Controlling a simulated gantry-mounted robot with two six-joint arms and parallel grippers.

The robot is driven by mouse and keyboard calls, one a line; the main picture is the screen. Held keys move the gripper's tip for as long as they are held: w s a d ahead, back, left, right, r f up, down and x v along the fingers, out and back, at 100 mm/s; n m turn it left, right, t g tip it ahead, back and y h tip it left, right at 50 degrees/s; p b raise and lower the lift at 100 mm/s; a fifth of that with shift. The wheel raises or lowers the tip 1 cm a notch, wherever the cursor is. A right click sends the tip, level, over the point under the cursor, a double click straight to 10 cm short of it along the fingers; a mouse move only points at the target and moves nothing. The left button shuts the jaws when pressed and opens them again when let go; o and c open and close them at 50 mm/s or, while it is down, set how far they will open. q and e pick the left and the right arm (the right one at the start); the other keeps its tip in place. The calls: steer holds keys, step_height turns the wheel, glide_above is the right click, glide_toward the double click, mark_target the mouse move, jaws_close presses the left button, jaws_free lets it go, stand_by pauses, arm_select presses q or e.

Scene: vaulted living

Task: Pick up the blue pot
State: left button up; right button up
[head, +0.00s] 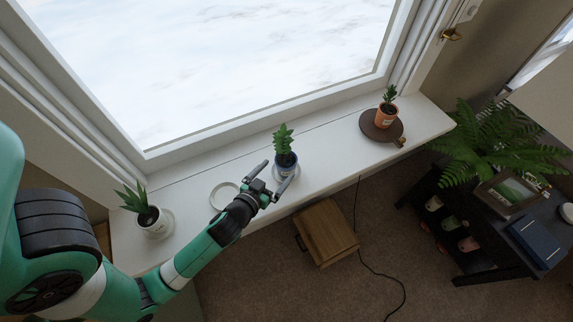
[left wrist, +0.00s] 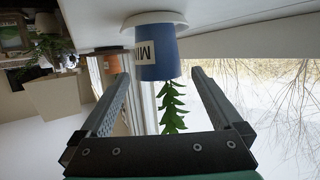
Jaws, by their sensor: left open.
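The blue pot (head: 285,167) stands upright on the white windowsill (head: 330,163), on a pale saucer, with a green plant growing from it. In the left wrist view the blue pot (left wrist: 158,58) appears upside down, with part of a white label showing and the plant hanging below it in the picture. My left gripper (head: 272,175) is open at the blue pot, one finger on each side of it. In the left wrist view the open fingers (left wrist: 158,78) show wide of the pot, with nothing held. My right gripper is not in view.
A white pot (head: 148,217) with a plant stands at the sill's left end. An empty white ring-shaped saucer (head: 224,195) lies left of the gripper. A terracotta pot (head: 385,117) sits on a round brown board (head: 370,126) to the right. A wooden box (head: 327,233) is on the floor.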

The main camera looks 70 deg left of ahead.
mark_target(286, 163)
arm_select(q)
steer(key=b+x, duration=0.1)
steer(key=x, duration=0.5)
steer(key=shift+w+f, duration=0.2)
steer(key=shift+f, duration=0.05)
steer(key=shift+d, duration=0.1)
steer(key=c, duration=1.5)
